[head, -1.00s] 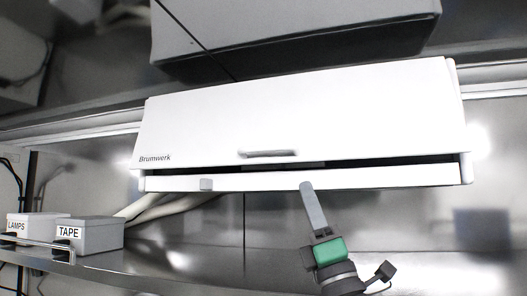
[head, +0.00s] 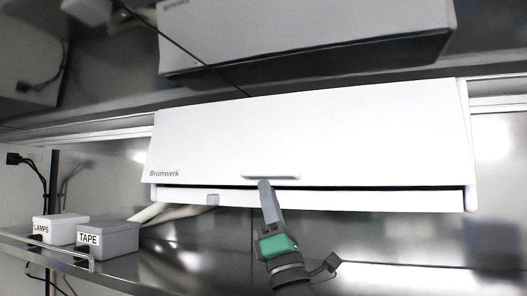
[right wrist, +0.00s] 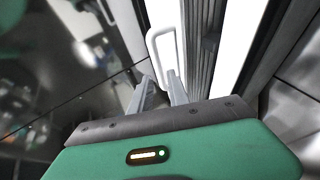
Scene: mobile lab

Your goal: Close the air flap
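A white Brumwerk wall unit (head: 360,190) spans the middle of the head view. Its broad front flap (head: 330,135) has a slim handle (head: 270,178) near its lower edge. A dark gap separates that edge from the white strip below, so the flap stands slightly open. My right gripper (head: 264,183) comes from below, its fingertips just under the handle and in front of the gap. In the right wrist view, the fingers (right wrist: 160,80) are apart, near the end of the white handle (right wrist: 165,50). Contact cannot be told. My left gripper is out of view.
A shelf at left holds a white LAMPS box (head: 55,228) and a grey TAPE box (head: 110,238). Pale hoses (head: 170,211) run under the unit. A large grey box (head: 320,45) hangs above. The space below the unit at right is clear.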

